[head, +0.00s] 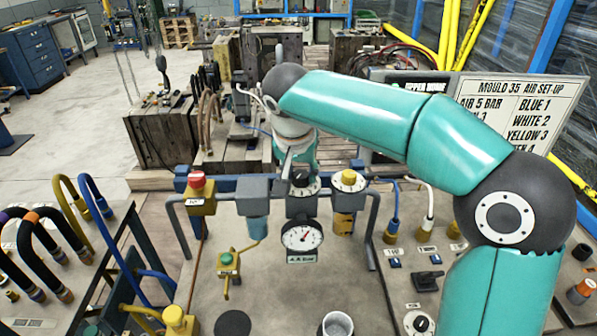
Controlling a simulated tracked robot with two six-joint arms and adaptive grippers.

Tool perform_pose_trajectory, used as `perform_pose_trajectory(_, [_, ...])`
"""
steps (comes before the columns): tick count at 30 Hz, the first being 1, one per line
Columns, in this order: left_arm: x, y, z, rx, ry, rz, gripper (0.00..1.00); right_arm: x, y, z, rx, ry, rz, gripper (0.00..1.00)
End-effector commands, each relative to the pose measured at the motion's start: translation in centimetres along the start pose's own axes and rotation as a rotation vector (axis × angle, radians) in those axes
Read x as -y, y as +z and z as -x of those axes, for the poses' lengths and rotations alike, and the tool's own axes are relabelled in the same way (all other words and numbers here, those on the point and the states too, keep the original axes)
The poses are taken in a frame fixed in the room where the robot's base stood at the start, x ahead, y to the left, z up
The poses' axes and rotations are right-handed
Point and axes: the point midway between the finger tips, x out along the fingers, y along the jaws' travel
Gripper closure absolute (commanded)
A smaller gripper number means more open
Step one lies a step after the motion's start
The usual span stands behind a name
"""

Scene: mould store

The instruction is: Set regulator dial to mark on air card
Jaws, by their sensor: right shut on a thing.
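The regulator dial (301,180) is a dark knob above a pale ring, on top of the grey regulator block in the middle of the head view. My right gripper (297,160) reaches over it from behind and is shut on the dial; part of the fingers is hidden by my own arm. The pressure gauge (302,236) hangs below, white-faced, its needle tilted to the upper right; its scale is too small to read. The air card (521,103) stands at the right, reading "MOULD 35 AIR SET UP" and "AIR 5 BAR", partly covered by my arm. My left gripper is not in view.
A red-topped valve (197,184) is left of the regulator and a yellow-capped unit (348,181) close on its right. Coloured hoses (85,205) arch at the left. The plate around the gauge is mostly clear.

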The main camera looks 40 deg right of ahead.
Motion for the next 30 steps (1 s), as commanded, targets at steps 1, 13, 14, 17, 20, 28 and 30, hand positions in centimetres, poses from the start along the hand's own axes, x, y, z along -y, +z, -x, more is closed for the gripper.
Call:
perform_pose_trajectory(1, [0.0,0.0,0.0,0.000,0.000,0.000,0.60,0.2,0.0,0.1,-0.001,-0.008,0.000,0.98])
perform_pose_trajectory(13, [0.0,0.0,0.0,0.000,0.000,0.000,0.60,0.2,0.1,0.1,0.001,-0.007,0.001,0.39])
perform_pose_trajectory(14, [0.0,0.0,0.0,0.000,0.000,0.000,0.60,0.2,0.1,0.1,0.001,-0.006,0.001,0.39])
perform_pose_trajectory(17, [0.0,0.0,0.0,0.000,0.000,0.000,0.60,0.2,0.1,0.0,0.001,-0.005,0.001,0.39])
perform_pose_trajectory(20, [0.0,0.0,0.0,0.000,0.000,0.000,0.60,0.1,0.1,0.0,0.001,-0.004,0.002,0.39])
perform_pose_trajectory(28, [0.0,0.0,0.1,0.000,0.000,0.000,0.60,0.2,0.0,1.8,-0.001,-0.006,0.001,0.39])
perform_pose_trajectory(30, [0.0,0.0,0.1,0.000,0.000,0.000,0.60,0.2,0.0,2.9,-0.001,-0.007,0.001,0.39])
